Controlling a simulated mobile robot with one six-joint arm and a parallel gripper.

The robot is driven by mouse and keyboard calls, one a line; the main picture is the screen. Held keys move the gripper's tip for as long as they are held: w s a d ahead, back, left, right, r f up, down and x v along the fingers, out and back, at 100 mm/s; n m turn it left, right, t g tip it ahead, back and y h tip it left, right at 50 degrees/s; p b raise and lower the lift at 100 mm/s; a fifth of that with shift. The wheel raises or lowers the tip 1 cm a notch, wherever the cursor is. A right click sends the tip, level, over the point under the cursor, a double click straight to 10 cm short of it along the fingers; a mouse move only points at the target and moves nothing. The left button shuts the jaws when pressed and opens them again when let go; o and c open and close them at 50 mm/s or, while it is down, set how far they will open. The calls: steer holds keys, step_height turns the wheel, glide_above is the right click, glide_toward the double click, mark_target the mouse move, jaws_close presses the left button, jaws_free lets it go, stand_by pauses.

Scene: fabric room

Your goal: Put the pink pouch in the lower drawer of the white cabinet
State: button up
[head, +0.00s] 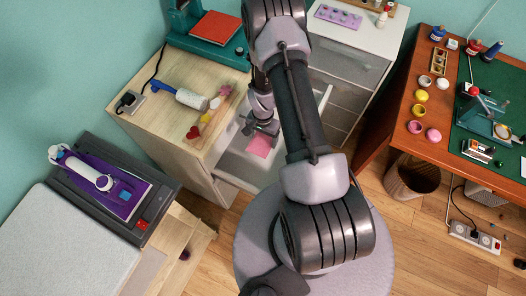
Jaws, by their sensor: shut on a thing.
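The pink pouch (260,145) is a small flat pink piece at the tips of my gripper (262,131). My gripper points down and is shut on it. The pouch shows over the inside of an open white drawer (232,160); I cannot tell whether it touches the drawer's bottom. The open drawer lies beside the wood-topped cabinet (160,112), and my arm hides its right part.
A lint roller (191,99) and small coloured items lie on the wood top, near a green press (185,22). An orange-brown desk (385,115) with bottles and pots stands at right, a bin (412,178) below. A purple-topped machine (105,186) is at left.

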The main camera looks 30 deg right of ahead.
step_height(320, 180, down, 10)
steer(key=b, duration=0.3)
steer(key=shift+f, duration=0.15)
steer(key=shift+f+b, duration=0.15)
steer(key=shift+b, duration=0.2)
steer(key=o, duration=1.1)
steer(key=shift+c, duration=0.2)
step_height(320, 180, up, 12)
steer(key=p, duration=0.5)
steer(key=shift+r, duration=0.25)
steer(key=shift+s+f, duration=0.1)
